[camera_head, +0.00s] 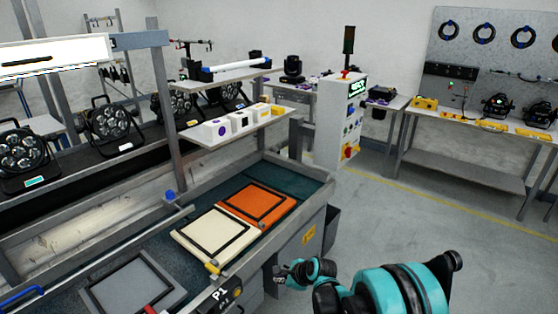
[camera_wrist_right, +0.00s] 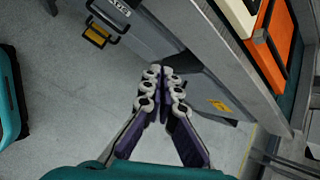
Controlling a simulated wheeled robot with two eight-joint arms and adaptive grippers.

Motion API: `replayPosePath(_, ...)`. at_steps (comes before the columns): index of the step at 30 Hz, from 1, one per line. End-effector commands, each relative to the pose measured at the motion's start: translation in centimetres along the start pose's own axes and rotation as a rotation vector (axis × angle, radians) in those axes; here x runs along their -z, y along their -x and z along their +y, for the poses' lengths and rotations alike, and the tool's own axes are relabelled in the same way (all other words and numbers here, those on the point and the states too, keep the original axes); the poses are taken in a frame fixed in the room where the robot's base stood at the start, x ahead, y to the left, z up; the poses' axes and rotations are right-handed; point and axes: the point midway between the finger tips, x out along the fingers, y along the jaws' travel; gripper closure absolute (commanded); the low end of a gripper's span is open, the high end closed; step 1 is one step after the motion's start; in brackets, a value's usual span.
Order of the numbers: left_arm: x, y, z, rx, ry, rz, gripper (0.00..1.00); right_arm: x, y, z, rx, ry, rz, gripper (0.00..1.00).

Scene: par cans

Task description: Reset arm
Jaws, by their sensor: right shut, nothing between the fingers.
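My right gripper (camera_head: 281,274) is low in front of the workbench's near side in the head view, at the end of my teal and black arm. In the right wrist view its fingers (camera_wrist_right: 163,74) are closed together with nothing between them, over the grey floor beside the bench front. My left gripper is not in either view.
The workbench holds an orange tray (camera_head: 284,209), a cream tray (camera_head: 191,240) and a grey tray (camera_head: 108,294). Par cans (camera_head: 112,122) stand on a dark conveyor behind. A control cabinet (camera_head: 342,118) stands at the back. Open floor (camera_head: 400,215) lies to the right.

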Motion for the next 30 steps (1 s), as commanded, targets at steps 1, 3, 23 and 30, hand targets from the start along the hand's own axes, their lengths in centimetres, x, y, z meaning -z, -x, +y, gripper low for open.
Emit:
replayPosePath(1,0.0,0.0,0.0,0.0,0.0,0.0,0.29,-0.2,2.6,-0.3,0.009,0.084,0.021,1.0)
replayPosePath(3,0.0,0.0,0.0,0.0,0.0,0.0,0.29,-0.4,5.9,-0.6,0.019,0.219,0.054,1.0)
replayPosePath(23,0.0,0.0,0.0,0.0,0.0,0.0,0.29,4.2,30.4,8.9,-0.124,1.476,0.389,1.0)
replayPosePath(30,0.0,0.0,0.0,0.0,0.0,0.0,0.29,6.7,33.6,13.2,-0.234,1.786,0.461,1.0)
